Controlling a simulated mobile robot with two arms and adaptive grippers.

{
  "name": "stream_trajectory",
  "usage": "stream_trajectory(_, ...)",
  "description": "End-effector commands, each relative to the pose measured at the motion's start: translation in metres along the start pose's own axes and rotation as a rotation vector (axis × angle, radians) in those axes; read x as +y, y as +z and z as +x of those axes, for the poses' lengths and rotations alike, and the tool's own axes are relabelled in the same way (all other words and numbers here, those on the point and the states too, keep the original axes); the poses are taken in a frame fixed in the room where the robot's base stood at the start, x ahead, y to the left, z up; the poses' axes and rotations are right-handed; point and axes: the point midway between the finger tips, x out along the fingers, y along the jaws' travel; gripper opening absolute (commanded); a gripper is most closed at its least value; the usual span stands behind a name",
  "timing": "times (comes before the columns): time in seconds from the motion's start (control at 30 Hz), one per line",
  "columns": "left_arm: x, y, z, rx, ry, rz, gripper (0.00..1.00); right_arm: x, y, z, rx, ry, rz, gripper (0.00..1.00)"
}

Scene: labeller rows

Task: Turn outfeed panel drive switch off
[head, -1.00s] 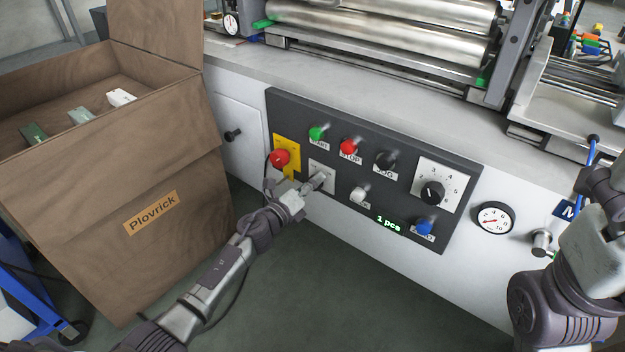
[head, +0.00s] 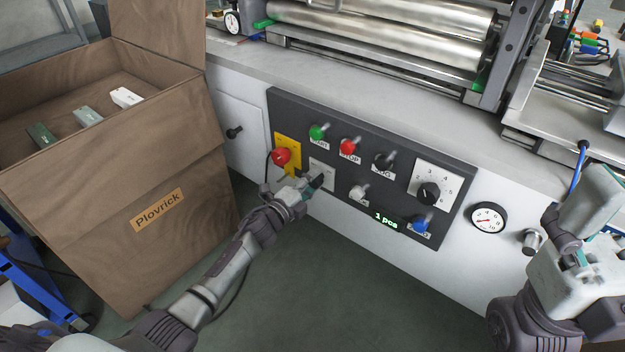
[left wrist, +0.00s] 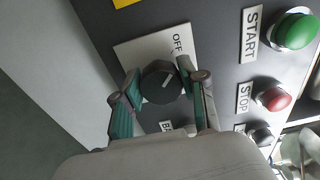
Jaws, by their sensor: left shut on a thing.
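The outfeed panel (head: 395,205) is a dark control panel on the white machine front. The drive switch is a black rotary knob (left wrist: 160,82) on a white plate (left wrist: 125,52) with an OFF label, seen in the left wrist view. Its white pointer mark slants up and right, roughly toward the OFF side. My left gripper (head: 314,182) is at this switch in the head view. Its two teal-padded fingers (left wrist: 157,72) are shut on the knob from both sides. A second plate label is partly hidden by the gripper. My right gripper (head: 572,242) is off the panel at right; its fingers are unclear.
A red emergency button (head: 281,156) on yellow sits close to the left gripper. A green button (head: 317,132), a red button (head: 348,146) and a numbered dial (head: 429,193) are nearby.

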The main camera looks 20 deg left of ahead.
Motion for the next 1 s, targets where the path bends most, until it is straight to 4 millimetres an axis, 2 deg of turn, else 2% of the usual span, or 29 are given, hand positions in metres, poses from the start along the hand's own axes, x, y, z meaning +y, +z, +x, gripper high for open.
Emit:
stream_trajectory(0.47, 0.0012, 0.0005, -0.0003, -0.002, 0.002, -0.015, 0.07, 0.0004, 0.0015, -0.0027, -0.011, 0.005, 0.001, 0.92)
stream_trajectory(0.5, 0.0012, 0.0005, -0.0003, -0.002, 0.002, -0.015, 0.47, 0.0004, 0.0015, -0.0026, -0.011, 0.006, 0.001, 0.92)
stream_trajectory(0.63, 0.0010, 0.0004, -0.0003, -0.001, 0.002, -0.014, 0.67, 0.0005, 0.0014, -0.0024, -0.010, 0.006, 0.001, 0.92)
stream_trajectory(1.0, 0.0005, 0.0006, -0.0046, -0.001, 0.001, -0.011, 0.67, 0.0011, -0.0009, 0.0011, 0.005, 0.007, -0.001, 0.92)
